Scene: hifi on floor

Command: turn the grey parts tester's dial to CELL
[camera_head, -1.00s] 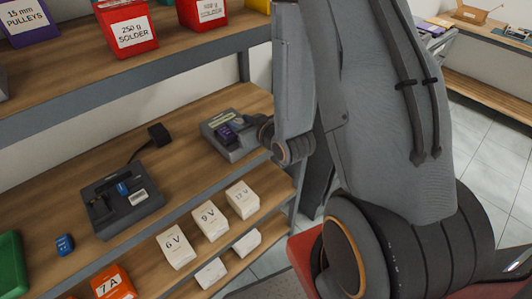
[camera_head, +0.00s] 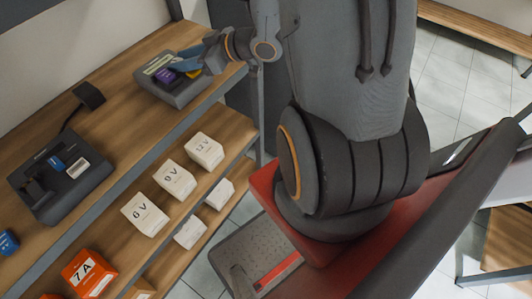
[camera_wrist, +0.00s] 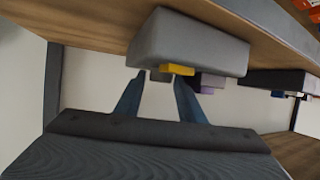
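The grey parts tester (camera_head: 172,92) sits on the shelf in the upper left of the head view. It has a pale label strip, a purple piece (camera_head: 166,76) and a yellow piece (camera_head: 194,74) on top. My gripper (camera_head: 184,62) is at the tester's top, its blue fingers partly covering it. In the wrist view the tester (camera_wrist: 190,42) appears upside down. My gripper (camera_wrist: 157,84) there has its fingers apart, with a small grey knob-like part (camera_wrist: 160,76) between or just beyond the tips. Contact and the dial's markings cannot be made out.
A dark device (camera_head: 52,195) with a blue part and barcode label is on the same shelf, left, beside a black adapter (camera_head: 89,95). White boxes marked 6 V (camera_head: 145,214), 9 V (camera_head: 175,179) and 12 V (camera_head: 204,150) stand on a lower shelf. Orange boxes (camera_head: 90,272) are at lower left.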

